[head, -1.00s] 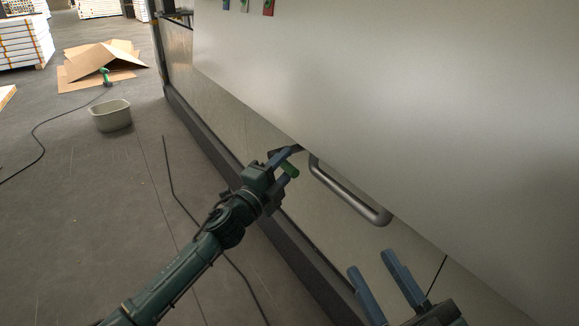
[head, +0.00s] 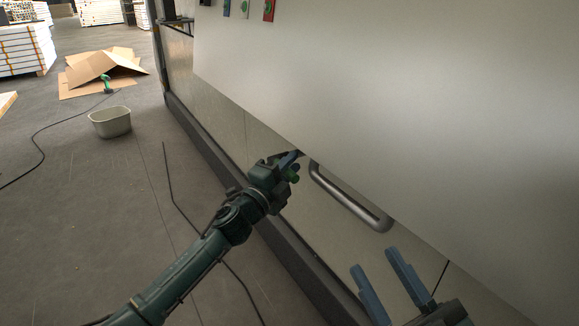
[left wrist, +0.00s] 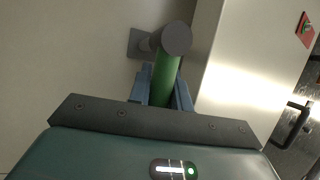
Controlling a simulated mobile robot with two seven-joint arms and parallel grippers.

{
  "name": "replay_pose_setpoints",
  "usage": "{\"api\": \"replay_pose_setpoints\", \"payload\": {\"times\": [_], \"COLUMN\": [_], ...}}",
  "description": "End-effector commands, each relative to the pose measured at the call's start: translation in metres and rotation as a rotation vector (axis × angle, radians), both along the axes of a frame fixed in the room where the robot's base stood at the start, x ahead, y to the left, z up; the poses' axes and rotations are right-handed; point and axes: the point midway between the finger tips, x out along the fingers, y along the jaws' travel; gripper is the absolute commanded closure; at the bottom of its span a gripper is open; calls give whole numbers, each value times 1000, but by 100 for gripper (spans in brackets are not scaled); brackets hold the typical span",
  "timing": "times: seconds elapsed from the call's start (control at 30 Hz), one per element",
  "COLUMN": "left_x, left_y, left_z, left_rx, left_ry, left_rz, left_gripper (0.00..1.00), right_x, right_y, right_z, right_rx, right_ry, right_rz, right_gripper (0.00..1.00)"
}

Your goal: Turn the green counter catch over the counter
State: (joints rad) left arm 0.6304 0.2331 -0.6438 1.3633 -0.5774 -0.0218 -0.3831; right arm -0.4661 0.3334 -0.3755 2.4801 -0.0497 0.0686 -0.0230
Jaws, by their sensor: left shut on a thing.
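The green counter catch shows in the left wrist view (left wrist: 165,78) as a green bar on a grey round pivot (left wrist: 176,38), which is fixed to the pale panel by a dark plate. My left gripper (left wrist: 163,88) has its two blue fingers on either side of the green bar and is shut on it. In the head view the left gripper (head: 288,166) is at the panel just under the counter's (head: 380,110) lower edge, where only a little green shows. My right gripper (head: 388,280) is open and empty at the bottom right of the head view.
A grey bar handle (head: 350,198) is on the panel just right of the left gripper. A dark cable lies on the floor. The floor at left is mostly free.

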Motion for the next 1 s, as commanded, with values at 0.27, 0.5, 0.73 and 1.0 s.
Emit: {"api": "replay_pose_setpoints", "payload": {"times": [0.27, 0.5, 0.73, 1.0], "left_x": [0, 0, 0, 2], "left_y": [0, 0, 1, 2], "left_z": [0, 3, 12, 23], "left_rx": [0, -10, -64, -172], "left_ry": [0, 16, 91, 241], "left_rz": [0, 0, 1, 2], "left_gripper": [100, 100, 100, 100], "right_x": [0, 1, -11, -14], "right_y": [0, 0, 3, -7], "right_z": [0, 4, -24, -18], "right_rx": [0, 0, 1, -137], "right_ry": [1, 21, 245, 244], "right_rz": [0, 1, -16, -88], "right_gripper": [64, 64, 64, 64]}}
